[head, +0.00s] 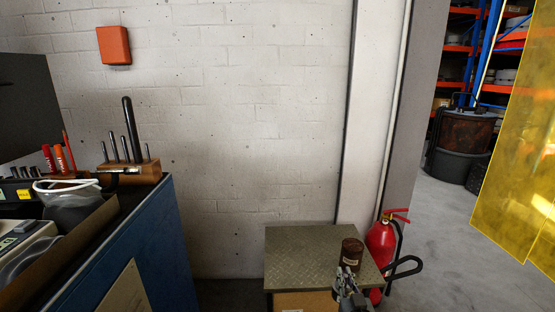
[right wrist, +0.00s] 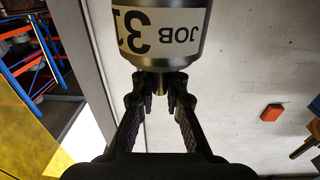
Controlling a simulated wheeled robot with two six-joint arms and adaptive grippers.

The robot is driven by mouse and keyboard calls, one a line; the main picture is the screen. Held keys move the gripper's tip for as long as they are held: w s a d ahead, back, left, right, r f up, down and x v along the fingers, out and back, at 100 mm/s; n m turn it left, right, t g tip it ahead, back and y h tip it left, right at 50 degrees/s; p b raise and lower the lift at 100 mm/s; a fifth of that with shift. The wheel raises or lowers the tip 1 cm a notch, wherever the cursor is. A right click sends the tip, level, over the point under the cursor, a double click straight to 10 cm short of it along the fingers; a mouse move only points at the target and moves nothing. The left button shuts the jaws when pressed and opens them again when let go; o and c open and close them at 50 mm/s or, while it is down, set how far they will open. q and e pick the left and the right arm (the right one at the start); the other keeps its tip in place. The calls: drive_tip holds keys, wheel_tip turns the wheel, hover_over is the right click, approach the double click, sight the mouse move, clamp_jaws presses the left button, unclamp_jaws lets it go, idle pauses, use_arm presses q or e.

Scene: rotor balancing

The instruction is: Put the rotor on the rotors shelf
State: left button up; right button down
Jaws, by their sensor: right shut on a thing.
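The rotor (head: 352,250) is a dark, brownish cylinder with a pale label, low in the head view right of centre. In the right wrist view the rotor (right wrist: 160,48) shows as a grey metal body with a "JOB" label upside down; its upper part is cut off by the frame edge. My right gripper (right wrist: 160,88) is shut on the narrow shaft end of the rotor. In the head view the right gripper (head: 347,281) shows just below the rotor, in front of the steel-topped stand. No shelf marked for rotors can be made out. My left gripper is not in view.
A stand with a tread-plate top (head: 305,243) is below the rotor. A red fire extinguisher (head: 380,243) stands beside it. A blue bench (head: 150,245) with tools is at left. Orange and blue racks (head: 462,50) are at the back right, behind a yellow translucent panel (head: 520,140).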

use_arm(q)
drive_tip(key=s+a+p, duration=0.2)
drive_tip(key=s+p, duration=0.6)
drive_tip(key=p, duration=0.1)
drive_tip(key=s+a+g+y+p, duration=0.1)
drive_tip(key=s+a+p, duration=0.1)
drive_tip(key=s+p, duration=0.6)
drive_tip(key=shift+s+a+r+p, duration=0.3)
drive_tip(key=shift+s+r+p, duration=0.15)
drive_tip(key=shift+p, duration=0.55)
use_arm(e)
drive_tip(key=s+a+r, duration=0.1)
drive_tip(key=s+r, duration=1.2)
drive_tip(key=r, duration=0.4)
drive_tip(key=shift+s, duration=0.35)
drive_tip(key=shift+a, duration=0.1)
